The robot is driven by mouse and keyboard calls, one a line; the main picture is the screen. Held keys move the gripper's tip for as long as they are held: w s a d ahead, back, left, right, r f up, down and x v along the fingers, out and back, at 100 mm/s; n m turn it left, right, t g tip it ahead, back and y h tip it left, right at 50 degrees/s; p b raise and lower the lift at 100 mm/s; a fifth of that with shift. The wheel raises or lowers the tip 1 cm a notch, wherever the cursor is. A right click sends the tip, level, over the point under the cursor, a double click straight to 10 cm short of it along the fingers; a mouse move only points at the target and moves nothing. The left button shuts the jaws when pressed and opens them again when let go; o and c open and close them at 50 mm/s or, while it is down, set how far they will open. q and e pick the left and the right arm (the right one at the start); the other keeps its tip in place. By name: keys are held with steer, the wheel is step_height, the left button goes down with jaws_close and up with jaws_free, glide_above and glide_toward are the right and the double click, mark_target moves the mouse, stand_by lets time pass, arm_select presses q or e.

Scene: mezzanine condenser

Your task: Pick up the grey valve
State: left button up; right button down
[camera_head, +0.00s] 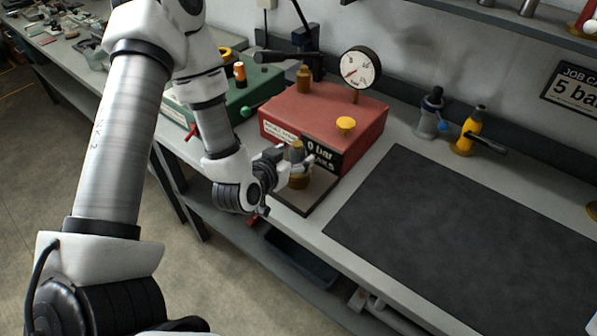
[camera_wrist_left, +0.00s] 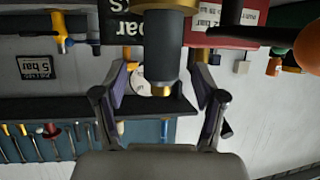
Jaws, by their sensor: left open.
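My left gripper (camera_head: 296,162) is open at the front of the red test bench. A valve-like part (camera_head: 297,178), brass-coloured in the head view, stands there on a dark plate, partly hidden by the fingers. In the left wrist view its dark grey body (camera_wrist_left: 165,45) with a brass end lies between the spread fingers of my left gripper (camera_wrist_left: 162,66), with gaps on both sides. Another grey valve (camera_head: 431,112) with a blue handle stands upright at the back of the bench, away from the gripper. Which one the task names I cannot tell. My right gripper is out of view.
The red test bench (camera_head: 330,112) carries a dial gauge (camera_head: 360,67) and a yellow knob. A yellow valve (camera_head: 467,132) stands right of the blue-handled one. A green unit (camera_head: 232,103) is to the left. The black mat (camera_head: 440,225) is clear.

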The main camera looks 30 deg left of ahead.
arm_select(q)
steer(key=shift+x, duration=1.45)
steer(key=shift+s+a+r, duration=0.1)
jaws_close()
steer(key=shift+p, duration=0.3)
